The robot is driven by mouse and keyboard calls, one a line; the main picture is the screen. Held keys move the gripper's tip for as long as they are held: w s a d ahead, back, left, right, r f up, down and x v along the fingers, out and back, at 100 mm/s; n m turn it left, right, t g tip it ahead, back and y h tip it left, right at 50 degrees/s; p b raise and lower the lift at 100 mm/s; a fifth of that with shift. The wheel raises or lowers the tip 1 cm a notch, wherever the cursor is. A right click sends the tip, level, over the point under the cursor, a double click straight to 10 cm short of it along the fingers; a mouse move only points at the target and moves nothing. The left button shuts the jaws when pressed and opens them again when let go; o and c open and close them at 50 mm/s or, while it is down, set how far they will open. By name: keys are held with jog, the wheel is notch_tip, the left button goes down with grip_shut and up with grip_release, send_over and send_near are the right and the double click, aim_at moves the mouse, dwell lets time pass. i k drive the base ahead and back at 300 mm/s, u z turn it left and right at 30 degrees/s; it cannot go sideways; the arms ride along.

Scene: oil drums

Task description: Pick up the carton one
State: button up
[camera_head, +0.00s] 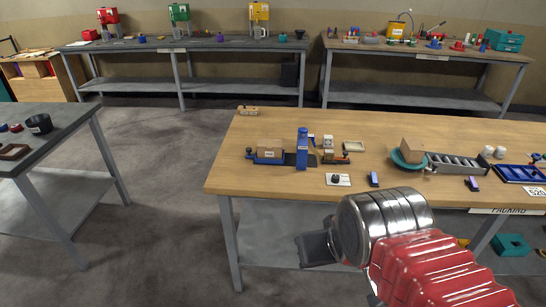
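A brown carton (270,153) with a white label sits on a blue fixture (250,160) at the left part of the wooden table. A second brown carton (411,151) stands tilted on a round teal plate (396,159) further right. I cannot tell which one the task names. My gripper (312,249) is a dark shape below the table's front edge, apart from all of these. Its fingers are not clear, and nothing is visible in it.
The wooden packing table (250,135) has a blue upright post (302,142), a grey slotted rack (455,163), a blue tray (520,174) and a scanner on a white pad (338,180). A dark bench (50,145) stands left. The grey floor between them is clear.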

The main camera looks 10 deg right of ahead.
aim_at(275, 152)
jog(key=u, duration=0.05)
jog(key=i, duration=1)
jog(key=z, duration=0.05)
